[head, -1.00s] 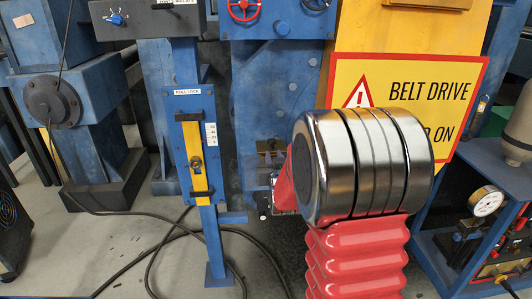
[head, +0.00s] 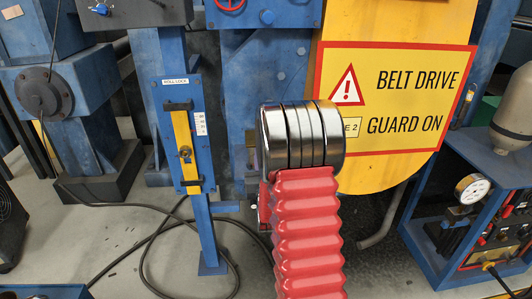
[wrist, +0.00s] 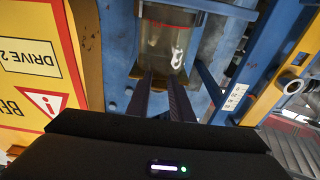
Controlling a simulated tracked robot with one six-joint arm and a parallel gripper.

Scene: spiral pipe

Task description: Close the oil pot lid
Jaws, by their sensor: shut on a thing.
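The oil pot (wrist: 165,45) shows in the wrist view as a clear glass cylinder with a red line across it, just beyond my fingertips. My gripper (wrist: 161,80) has two dark fingers at the pot's near end, with a narrow gap between them. It is shut on what seems to be the oil pot lid, but the lid is dark, small and mostly hidden between the fingers. I cannot tell the lid's angle. In the head view my own red and chrome arm hides the gripper and the pot.
A yellow belt guard (head: 400,28) with a warning sign stands right of my arm. A blue roll-lock post (head: 208,237) stands to the left, with black cables (head: 150,240) on the floor. A blue gauge cabinet (head: 430,222) stands at the right. Blue frame bars flank the pot closely.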

